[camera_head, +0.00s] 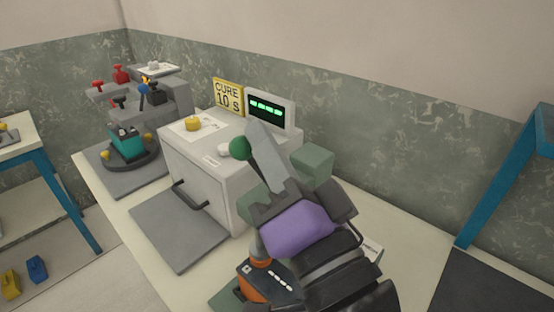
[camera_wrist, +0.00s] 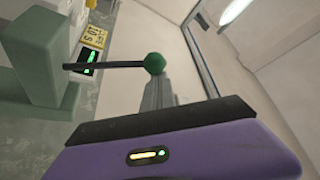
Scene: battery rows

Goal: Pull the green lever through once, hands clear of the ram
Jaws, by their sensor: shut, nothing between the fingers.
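The green lever knob (camera_head: 239,149) shows in the head view just left of my gripper's fingers. In the wrist view the green knob (camera_wrist: 154,63) is at the end of a dark rod (camera_wrist: 100,65) that runs left to a grey-green machine body (camera_wrist: 32,50). My gripper (camera_head: 256,128) is shut and empty, its fingers pressed together. In the wrist view the gripper fingers (camera_wrist: 158,92) point up towards the knob and end close behind or beside it; I cannot tell whether they touch. The ram cannot be made out. My wrist hides much of the lever's machine in the head view.
A white cabinet (camera_head: 197,165) with a black handle, a "CURE 10 S" sign (camera_head: 228,97) and a lit display (camera_head: 269,110) stand left of my gripper. A grey-green block (camera_head: 312,162) is behind it. An orange-and-black unit (camera_head: 258,282) sits below my wrist. The far-right bench top is bare.

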